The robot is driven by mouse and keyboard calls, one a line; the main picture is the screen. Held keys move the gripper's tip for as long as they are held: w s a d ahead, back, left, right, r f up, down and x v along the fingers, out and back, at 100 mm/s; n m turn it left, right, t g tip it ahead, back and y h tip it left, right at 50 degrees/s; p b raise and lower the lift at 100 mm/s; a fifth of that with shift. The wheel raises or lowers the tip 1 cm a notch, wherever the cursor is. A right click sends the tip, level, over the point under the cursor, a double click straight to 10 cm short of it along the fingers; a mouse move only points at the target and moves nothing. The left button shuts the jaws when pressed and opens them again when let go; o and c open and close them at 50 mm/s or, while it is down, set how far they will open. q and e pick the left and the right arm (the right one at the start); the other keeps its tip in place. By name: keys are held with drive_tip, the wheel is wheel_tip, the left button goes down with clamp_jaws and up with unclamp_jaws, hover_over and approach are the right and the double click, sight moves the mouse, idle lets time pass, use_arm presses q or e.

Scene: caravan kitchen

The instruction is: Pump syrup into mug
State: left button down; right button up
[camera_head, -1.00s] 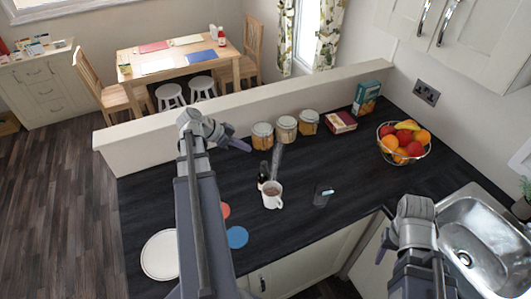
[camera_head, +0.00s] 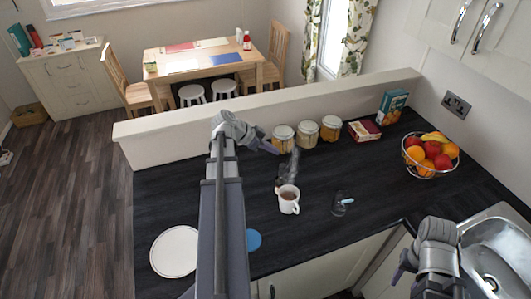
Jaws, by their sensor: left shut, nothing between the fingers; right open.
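A white mug (camera_head: 289,202) with brown contents stands upright on the dark worktop. A small dark object (camera_head: 278,186), possibly the syrup bottle, is just behind and left of the mug; its shape is too small to tell clearly. A grey translucent shape (camera_head: 289,165) rises behind the mug; I cannot tell whether it is steam or a bottle. My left gripper (camera_head: 276,150) is shut and empty, beyond the mug in the picture and near the jars. My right gripper (camera_head: 402,268) is open and empty at the lower right, well away from the mug.
Several lidded jars (camera_head: 307,134) line the low wall. A small clear glass (camera_head: 341,205) with a blue item is right of the mug. A white plate (camera_head: 175,251) and a blue disc (camera_head: 254,240) lie near the front. A fruit bowl (camera_head: 430,155) and sink (camera_head: 499,249) are right.

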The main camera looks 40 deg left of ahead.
use_arm(q)
drive_tip(key=b, duration=0.3)
hover_over(285, 164)
drive_tip(key=s+a, duration=0.1)
drive_tip(key=s, duration=0.1)
wheel_tip(285, 164, down, 4)
drive_tip(key=shift+s+a+f+b, duration=0.1)
drive_tip(key=shift+s+f+b, duration=0.1)
drive_tip(key=shift+f+b, duration=1.05)
